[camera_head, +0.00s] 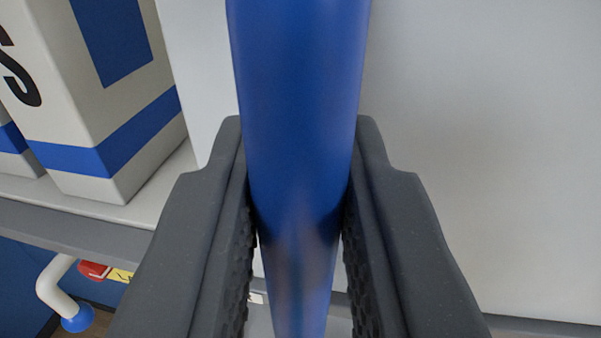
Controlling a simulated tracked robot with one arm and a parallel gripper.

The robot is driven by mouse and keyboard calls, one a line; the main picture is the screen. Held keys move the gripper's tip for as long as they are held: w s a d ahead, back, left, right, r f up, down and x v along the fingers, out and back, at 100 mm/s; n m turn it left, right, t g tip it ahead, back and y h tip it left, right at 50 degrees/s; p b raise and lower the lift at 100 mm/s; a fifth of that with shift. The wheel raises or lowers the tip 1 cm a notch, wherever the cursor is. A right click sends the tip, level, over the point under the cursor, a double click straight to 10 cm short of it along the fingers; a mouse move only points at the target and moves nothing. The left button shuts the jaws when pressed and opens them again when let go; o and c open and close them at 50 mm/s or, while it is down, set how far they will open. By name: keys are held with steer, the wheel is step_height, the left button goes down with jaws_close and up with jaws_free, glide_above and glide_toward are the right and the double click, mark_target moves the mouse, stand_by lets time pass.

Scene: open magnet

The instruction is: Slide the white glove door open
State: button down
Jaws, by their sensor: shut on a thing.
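A blue vertical bar (300,70) fills the middle of the view and looks like a handle. My gripper (300,190) is shut on it, with one dark grey finger against each side. Behind the bar is a plain white panel (480,150), which seems to be the white door. Its left edge shows near the white and blue boxes. The ends of the bar are out of view, and where it joins the panel is hidden.
A white box with blue bands (90,90) stands at the left on a light shelf (150,195). Below the shelf are a white bent pipe with a blue end (57,290), a red part (94,270) and a yellow label (120,276).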

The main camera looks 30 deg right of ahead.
steer(key=c, duration=1.4)
jaws_free()
steer(key=shift+s+d, duration=0.15)
steer(key=b+v, duration=0.3)
steer(key=v, duration=1)
steer(key=shift+s+a, duration=0.25)
steer(key=shift+a, duration=0.1)
